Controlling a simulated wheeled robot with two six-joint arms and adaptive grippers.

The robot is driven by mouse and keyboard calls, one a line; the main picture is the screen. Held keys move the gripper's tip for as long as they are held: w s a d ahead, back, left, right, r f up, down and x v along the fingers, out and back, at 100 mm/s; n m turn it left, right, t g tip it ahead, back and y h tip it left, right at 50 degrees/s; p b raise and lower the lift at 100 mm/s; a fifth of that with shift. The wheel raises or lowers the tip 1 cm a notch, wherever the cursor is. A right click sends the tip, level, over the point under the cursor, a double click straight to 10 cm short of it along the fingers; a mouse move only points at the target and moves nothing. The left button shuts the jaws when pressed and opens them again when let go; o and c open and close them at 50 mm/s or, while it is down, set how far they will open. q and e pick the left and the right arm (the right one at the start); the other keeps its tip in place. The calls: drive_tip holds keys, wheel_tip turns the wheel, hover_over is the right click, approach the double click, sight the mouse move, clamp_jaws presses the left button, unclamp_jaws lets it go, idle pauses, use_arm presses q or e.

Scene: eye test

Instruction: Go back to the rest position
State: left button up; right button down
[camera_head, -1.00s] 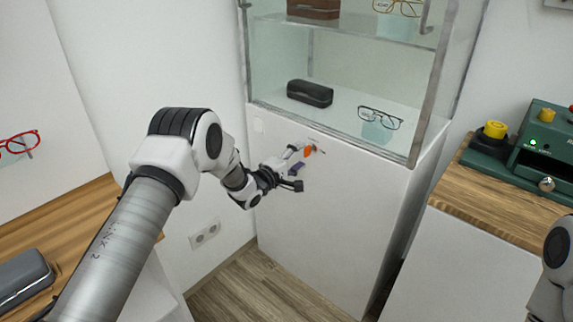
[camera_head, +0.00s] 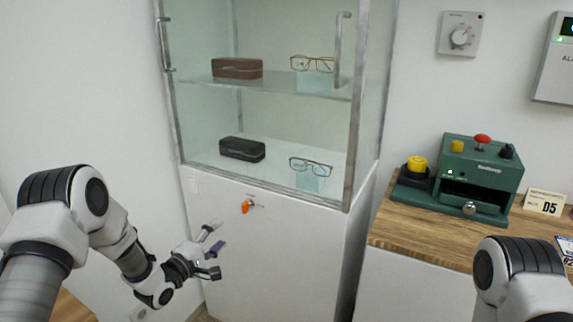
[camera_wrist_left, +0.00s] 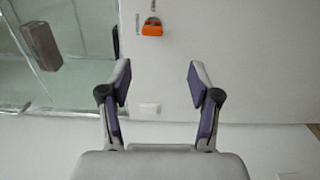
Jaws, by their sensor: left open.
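My left gripper (camera_head: 214,250) is open and empty in front of the white base of the glass cabinet (camera_head: 270,222). In the left wrist view its two fingers (camera_wrist_left: 160,80) stand apart with nothing between them. An orange knob (camera_head: 248,206) on the cabinet front is up and right of the gripper in the head view. The knob also shows beyond the fingers in the left wrist view (camera_wrist_left: 152,28), apart from them. My right arm shows at the lower right of the head view, but its gripper is out of the picture.
The cabinet holds a brown case (camera_head: 237,68), a black case (camera_head: 242,149) and two pairs of glasses on stands. A green machine (camera_head: 480,172) and a D5 card (camera_head: 544,203) stand on the wooden counter (camera_head: 420,234) at right. A dial (camera_head: 460,36) is on the wall.

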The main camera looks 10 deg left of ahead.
use_arm(q)
drive_tip(key=s+d+f+m+g+y, duration=0.1)
drive_tip(key=s+d+f+g, duration=0.25)
drive_tip(key=s+f, duration=0.55)
drive_tip(key=s+d+f+g+y, duration=0.1)
drive_tip(key=s+d+f+g, duration=0.25)
drive_tip(key=s+f, duration=0.55)
drive_tip(key=s+a+f+m+g+y, duration=0.1)
drive_tip(key=s+f+m+g, duration=0.15)
drive_tip(key=s, duration=0.35)
drive_tip(key=s+f+m+g+y, duration=0.1)
drive_tip(key=s+f+m+g, duration=0.1)
drive_tip(key=s+f, duration=0.3)
drive_tip(key=s+a+m+g+y, duration=0.25)
drive_tip(key=s+m+g, duration=0.35)
drive_tip(key=s, duration=0.9)
wheel_tip(320, 180, up, 18)
drive_tip(key=m+p, duration=0.2)
drive_tip(key=p, duration=1.5)
drive_tip(key=shift+s+a+m+t+p, duration=0.2)
drive_tip(key=shift+a+m+t+p, duration=0.1)
drive_tip(key=shift+a+m+t, duration=0.05)
drive_tip(key=shift+r+h, duration=0.1)
drive_tip(key=shift+h, duration=0.15)
